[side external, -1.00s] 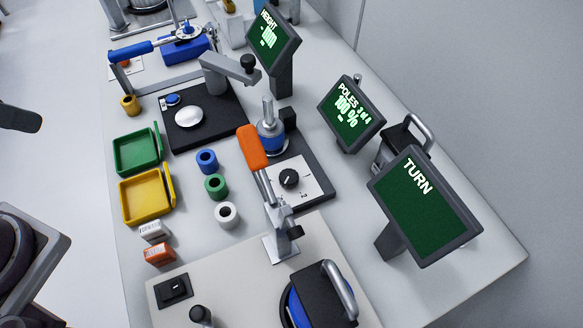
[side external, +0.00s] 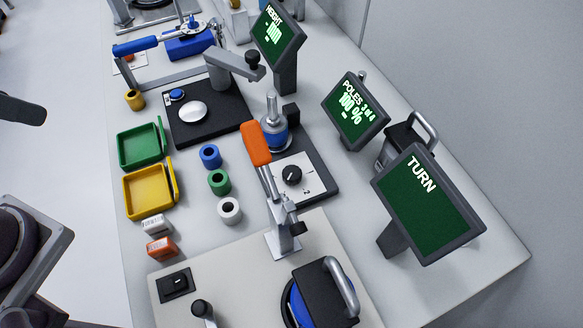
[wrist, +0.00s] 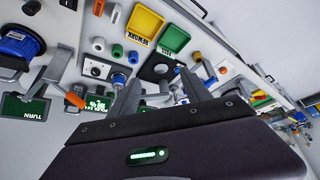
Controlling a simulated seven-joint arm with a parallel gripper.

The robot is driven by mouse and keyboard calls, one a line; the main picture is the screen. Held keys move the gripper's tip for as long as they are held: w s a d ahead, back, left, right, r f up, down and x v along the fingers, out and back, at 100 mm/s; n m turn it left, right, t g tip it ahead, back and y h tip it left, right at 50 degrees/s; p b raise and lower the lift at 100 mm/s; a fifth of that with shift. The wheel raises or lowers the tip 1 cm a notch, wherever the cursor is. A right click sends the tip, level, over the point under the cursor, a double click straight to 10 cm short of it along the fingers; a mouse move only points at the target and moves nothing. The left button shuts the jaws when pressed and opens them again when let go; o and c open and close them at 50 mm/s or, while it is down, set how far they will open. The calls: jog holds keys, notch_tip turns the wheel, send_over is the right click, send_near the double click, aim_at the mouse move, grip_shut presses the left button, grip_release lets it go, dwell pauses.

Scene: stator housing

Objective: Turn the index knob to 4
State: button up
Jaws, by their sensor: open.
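The index knob (side external: 291,175) is a small black knob on a white dial plate (side external: 313,173), in front of the blue and silver stator fixture (side external: 273,132). A "2" is readable on the plate; which mark the knob points at is too small to tell. The knob also shows in the wrist view (wrist: 95,71), left of my fingers. My gripper (wrist: 160,88) is open and empty, its two fingers spread above the bench and apart from the knob. The fingers cannot be made out in the side view. The poles screen (side external: 355,112) reads "POLES 3 of 4, 100 %".
An orange-handled toggle clamp (side external: 256,143) stands close to the knob's left. A screen reading "TURN" (side external: 428,203) stands at the right. Blue, green and white rings (side external: 219,182) lie left of the clamp, by the green (side external: 141,148) and yellow trays (side external: 148,193).

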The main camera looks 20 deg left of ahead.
notch_tip(320, 180, up, 6)
jog(key=w+d+r+m+g, duration=0.2)
jog(key=w+d+r+m, duration=0.5)
jog(key=w, duration=0.3)
jog(key=m+g, duration=0.4)
jog(key=m, duration=0.4)
send_over(292, 172)
notch_tip(292, 172, down, 8)
notch_tip(292, 172, down, 30)
jog(key=shift+r, duration=0.25)
grip_shut()
jog(key=shift+m, duration=0.3)
